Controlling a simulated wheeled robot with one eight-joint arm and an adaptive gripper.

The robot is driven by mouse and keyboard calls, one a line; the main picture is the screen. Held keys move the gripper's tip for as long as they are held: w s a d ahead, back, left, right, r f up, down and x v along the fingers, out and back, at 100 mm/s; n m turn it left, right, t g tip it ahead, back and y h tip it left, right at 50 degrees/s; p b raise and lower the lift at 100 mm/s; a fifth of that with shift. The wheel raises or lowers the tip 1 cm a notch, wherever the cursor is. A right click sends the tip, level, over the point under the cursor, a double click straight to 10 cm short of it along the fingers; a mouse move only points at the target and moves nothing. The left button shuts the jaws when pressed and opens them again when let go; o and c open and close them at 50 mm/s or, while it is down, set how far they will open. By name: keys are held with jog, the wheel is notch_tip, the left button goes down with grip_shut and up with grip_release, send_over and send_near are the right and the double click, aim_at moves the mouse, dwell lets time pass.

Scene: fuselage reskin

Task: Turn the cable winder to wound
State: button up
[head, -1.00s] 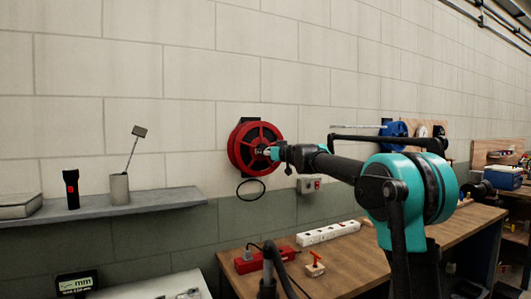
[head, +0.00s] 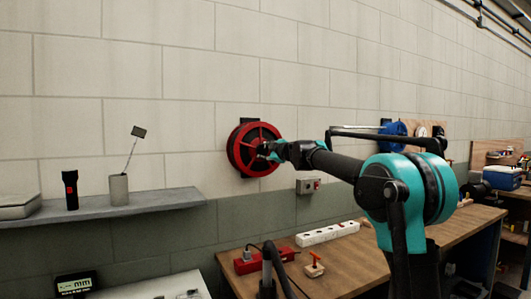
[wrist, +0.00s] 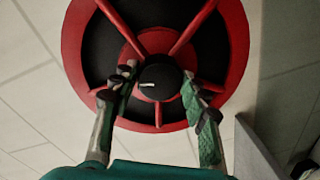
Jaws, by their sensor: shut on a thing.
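The cable winder (head: 241,160) is a round red reel on the wall, with black between its red spokes. In the wrist view the winder (wrist: 237,45) fills the upper middle. Its hub carries a black round knob (wrist: 160,80) with a short white mark lying nearly level. My gripper (wrist: 157,88) reaches the hub with one finger on each side of the knob, shut on it. In the head view my gripper (head: 267,149) covers the right part of the hub. No cable loop hangs below the reel.
A grey wall shelf (head: 150,202) with a torch (head: 70,189) and a cup (head: 119,189) is at left. A grey switch box (head: 308,186) is below right of the reel. A wooden bench (head: 350,260) bears a white power strip (head: 328,234). A blue reel (head: 391,138) hangs farther right.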

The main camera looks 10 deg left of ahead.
jog(key=shift+n, duration=1.8)
jog(key=o, duration=1.2)
jog(key=shift+c, duration=0.2)
jog(key=shift+s, duration=0.1)
jog(key=v, duration=1.1)
jog(key=shift+s, duration=0.4)
jog(key=shift+d+r, duration=0.1)
jog(key=shift+d, duration=0.1)
